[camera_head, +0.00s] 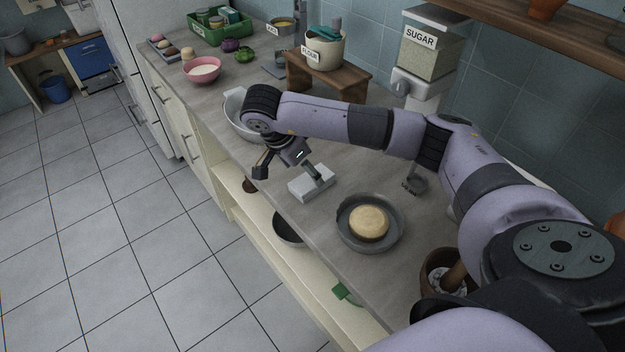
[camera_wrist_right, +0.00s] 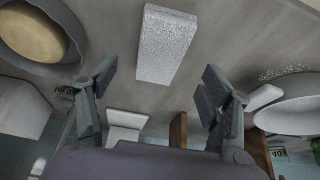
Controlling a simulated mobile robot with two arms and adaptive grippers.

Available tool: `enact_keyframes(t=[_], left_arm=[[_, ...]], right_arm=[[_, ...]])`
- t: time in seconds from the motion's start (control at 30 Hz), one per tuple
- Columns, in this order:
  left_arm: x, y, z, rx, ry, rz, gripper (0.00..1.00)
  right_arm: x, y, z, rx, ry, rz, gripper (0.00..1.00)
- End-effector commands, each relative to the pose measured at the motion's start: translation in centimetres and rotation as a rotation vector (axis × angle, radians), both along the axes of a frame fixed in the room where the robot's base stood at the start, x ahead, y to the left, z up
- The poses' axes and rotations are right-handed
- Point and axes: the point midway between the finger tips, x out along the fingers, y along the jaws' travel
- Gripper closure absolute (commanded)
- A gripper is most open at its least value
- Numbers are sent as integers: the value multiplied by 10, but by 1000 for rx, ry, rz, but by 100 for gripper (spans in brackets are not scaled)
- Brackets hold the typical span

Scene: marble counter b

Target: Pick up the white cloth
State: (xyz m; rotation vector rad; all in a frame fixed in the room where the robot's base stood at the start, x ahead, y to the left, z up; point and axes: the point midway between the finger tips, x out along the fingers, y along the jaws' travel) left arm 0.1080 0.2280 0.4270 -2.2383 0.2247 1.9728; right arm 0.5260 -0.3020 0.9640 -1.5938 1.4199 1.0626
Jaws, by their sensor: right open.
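The white cloth (camera_head: 311,184) is a small folded block lying flat on the grey counter, left of the round pan. In the right wrist view the cloth (camera_wrist_right: 166,45) shows as a pale speckled slab beyond the fingertips, between them in the picture. My right gripper (camera_head: 289,168) is just above and left of the cloth, with one finger in front of part of it. In the right wrist view the right gripper (camera_wrist_right: 155,82) is open, its two fingers wide apart with nothing between them. My left gripper is not in view.
A grey pan (camera_head: 343,231) holding a round tan thing stands right of the cloth. A pale bowl (camera_head: 234,115) is behind my right wrist. A wooden stand (camera_head: 348,82) with a pot and a sugar dispenser (camera_head: 426,58) are at the back. The counter's front edge is close to the cloth.

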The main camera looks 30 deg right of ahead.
Motion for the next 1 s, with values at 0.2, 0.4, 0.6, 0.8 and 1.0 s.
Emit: enact_keyframes(t=[0.2, 0.4, 0.6, 0.8, 1.0], left_arm=[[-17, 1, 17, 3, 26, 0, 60], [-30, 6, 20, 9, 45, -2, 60], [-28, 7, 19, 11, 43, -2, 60], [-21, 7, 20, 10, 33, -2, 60], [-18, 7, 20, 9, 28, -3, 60]], right_arm=[[-1, -12, -22, 0, 7, -3, 27], [1, -20, -45, 1, 2, -1, 27], [2, -21, -48, 1, 1, 0, 27], [2, -21, -48, 1, 1, 0, 37], [2, -21, -48, 1, 1, 0, 50]])
